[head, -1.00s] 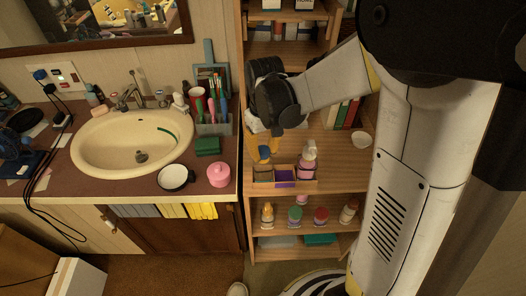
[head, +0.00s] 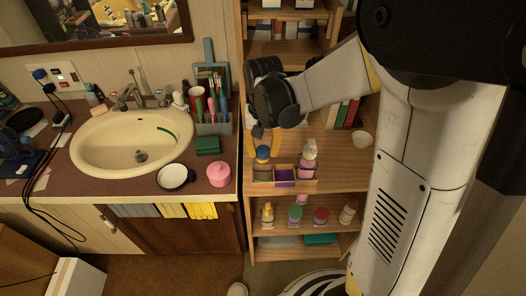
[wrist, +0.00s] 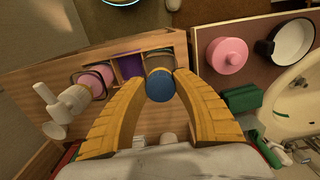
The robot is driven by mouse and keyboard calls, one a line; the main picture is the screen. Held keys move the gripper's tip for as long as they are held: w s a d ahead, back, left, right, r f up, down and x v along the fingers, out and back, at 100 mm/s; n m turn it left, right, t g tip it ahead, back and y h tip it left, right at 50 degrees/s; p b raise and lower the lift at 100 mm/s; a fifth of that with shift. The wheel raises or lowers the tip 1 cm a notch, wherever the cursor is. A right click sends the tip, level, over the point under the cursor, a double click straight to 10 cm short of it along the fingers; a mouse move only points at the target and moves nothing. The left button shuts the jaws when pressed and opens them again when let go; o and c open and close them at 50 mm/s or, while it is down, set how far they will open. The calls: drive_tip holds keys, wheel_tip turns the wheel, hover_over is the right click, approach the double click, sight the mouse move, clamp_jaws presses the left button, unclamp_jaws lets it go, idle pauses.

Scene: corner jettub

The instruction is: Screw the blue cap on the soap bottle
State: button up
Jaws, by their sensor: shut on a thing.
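The blue cap (head: 263,153) is between the yellow fingertips of my gripper (head: 264,150), above the left part of a small divided wooden box (head: 263,184) on the shelf. In the wrist view the round blue cap (wrist: 160,88) sits between the two curved fingers of my gripper (wrist: 160,74), which are shut on it. Whether a soap bottle stands under the cap, and whether the cap touches it, I cannot tell. A pink bottle with a white pump top (head: 309,158) stands at the box's right end. It also shows left of my gripper in the wrist view (wrist: 95,80).
The lower shelf holds several small bottles (head: 295,215). On the counter to the left are a pink jar (head: 219,174), a dark-rimmed white dish (head: 176,177) and the sink (head: 95,150).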

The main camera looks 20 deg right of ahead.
idle(0.3)
drive_tip(key=m, duration=0.6)
drive_tip(key=shift+w+a+f, duration=0.1)
drive_tip(key=m, duration=0.6)
drive_tip(key=shift+w+b, duration=0.1)
drive_tip(key=shift+b, duration=0.2)
drive_tip(key=m, duration=0.6)
drive_tip(key=shift+w+f, duration=0.1)
drive_tip(key=shift+f, duration=0.05)
